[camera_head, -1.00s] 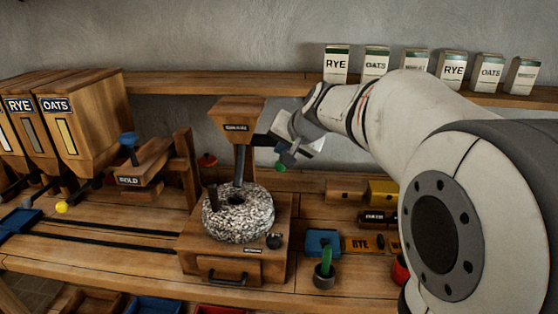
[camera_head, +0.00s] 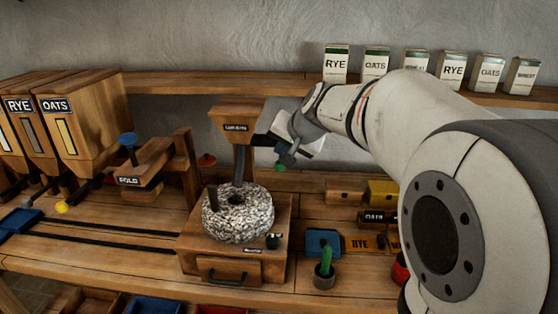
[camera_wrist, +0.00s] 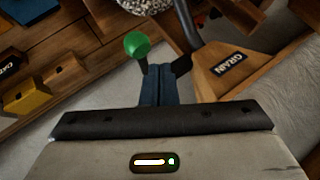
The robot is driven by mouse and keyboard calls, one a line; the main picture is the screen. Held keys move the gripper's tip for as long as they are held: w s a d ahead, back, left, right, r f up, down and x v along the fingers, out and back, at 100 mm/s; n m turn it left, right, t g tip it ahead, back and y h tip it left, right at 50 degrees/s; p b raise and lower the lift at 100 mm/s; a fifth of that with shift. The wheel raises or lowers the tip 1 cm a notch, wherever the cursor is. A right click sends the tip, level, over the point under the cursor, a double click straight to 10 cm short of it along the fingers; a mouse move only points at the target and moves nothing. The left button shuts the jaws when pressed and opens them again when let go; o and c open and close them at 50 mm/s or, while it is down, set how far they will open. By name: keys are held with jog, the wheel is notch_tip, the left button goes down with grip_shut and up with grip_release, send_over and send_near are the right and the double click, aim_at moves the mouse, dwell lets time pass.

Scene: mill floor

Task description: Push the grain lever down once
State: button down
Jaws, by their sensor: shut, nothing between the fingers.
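The grain lever (camera_head: 280,168) has a green knob and sits beside the wooden hopper (camera_head: 236,117) of the mill. In the wrist view the green knob (camera_wrist: 137,44) is on a short dark stem, just left of my fingertips. My gripper (camera_head: 284,158) is shut and empty, close at the lever on the hopper's right side. In the wrist view my gripper's dark blue fingers (camera_wrist: 158,72) are together and overlap the lever's lower stem. I cannot tell whether they touch it. The hopper (camera_wrist: 232,66) with its GRAIN label is to their right.
The mill's speckled stone (camera_head: 257,220) stands below the hopper. Blocks, including a yellow one (camera_head: 383,192), and a potted cactus (camera_head: 325,268) are at the right. Several seed boxes stand on the back shelf (camera_head: 180,84).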

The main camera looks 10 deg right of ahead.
aim_at(282, 166)
jog(key=shift+f, duration=0.15)
jog(key=shift+f+b, duration=0.3)
jog(key=shift+b, duration=0.25)
jog(key=shift+f+b, duration=2.3)
jog(key=shift+f, duration=0.05)
dwell(1.7)
jog(key=shift+r, duration=0.1)
dwell(0.5)
jog(key=shift+r+p, duration=2)
jog(key=shift+r, duration=0.7)
jog(key=shift+r, duration=0.1)
notch_tip(282, 166, up, 5)
jog(key=p, duration=0.3)
jog(key=shift+p, duration=0.3)
